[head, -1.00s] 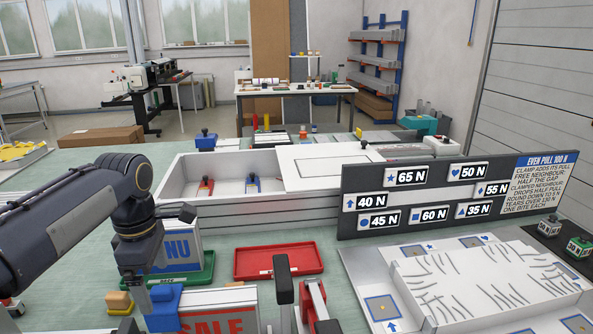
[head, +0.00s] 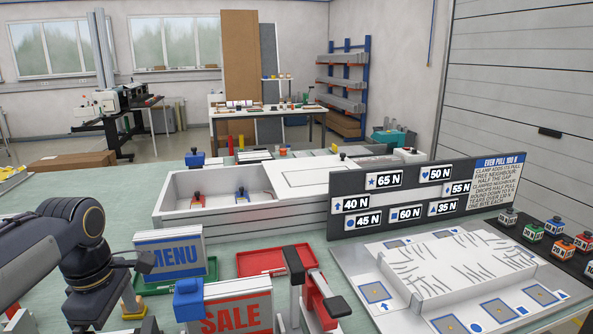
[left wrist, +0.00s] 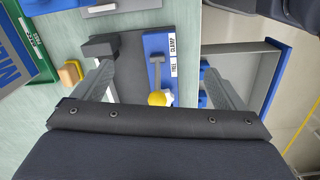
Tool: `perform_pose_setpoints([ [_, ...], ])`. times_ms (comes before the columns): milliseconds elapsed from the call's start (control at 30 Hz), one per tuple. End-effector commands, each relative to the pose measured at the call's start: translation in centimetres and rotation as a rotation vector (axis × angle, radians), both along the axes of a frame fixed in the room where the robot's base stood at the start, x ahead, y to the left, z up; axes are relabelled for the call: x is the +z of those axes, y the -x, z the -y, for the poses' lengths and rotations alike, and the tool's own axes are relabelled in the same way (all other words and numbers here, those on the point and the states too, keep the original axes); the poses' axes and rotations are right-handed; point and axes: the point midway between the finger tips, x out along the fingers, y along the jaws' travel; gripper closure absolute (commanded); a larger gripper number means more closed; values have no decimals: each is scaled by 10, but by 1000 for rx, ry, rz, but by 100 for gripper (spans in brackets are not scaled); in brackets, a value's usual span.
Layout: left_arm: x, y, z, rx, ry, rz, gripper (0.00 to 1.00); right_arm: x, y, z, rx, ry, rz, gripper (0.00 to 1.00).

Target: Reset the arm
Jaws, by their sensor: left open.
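My left arm comes in from the left in the head view. Its elbow and wrist links (head: 88,255) stand left of the MENU sign (head: 172,258), and its fingers are not clear there. In the left wrist view my left gripper (left wrist: 155,72) is open, with its two fingers spread wide. A grey lever with a yellow knob (left wrist: 157,99) on a blue plate marked FREE and CLAMP (left wrist: 160,60) shows between the fingers. I cannot tell how far below them it is, and nothing is seen held. My right gripper is not in view.
The SALE sign (head: 237,312) carries a blue block at its top left. A red tray (head: 262,262) lies behind it, beside a black and red upright device (head: 312,285).

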Motion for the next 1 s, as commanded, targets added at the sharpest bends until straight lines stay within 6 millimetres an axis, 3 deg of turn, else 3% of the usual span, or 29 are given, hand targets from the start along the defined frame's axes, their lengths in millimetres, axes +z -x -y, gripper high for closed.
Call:
perform_pose_setpoints([
  [367,-16,52,34,-491,33,175,8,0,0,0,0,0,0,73],
  [700,-69,128,97,-1241,-82,522,8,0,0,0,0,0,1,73],
  [833,-85,142,111,-1402,-146,602,8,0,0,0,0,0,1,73],
  [1000,-92,147,117,-1471,-177,632,8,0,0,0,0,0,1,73],
])
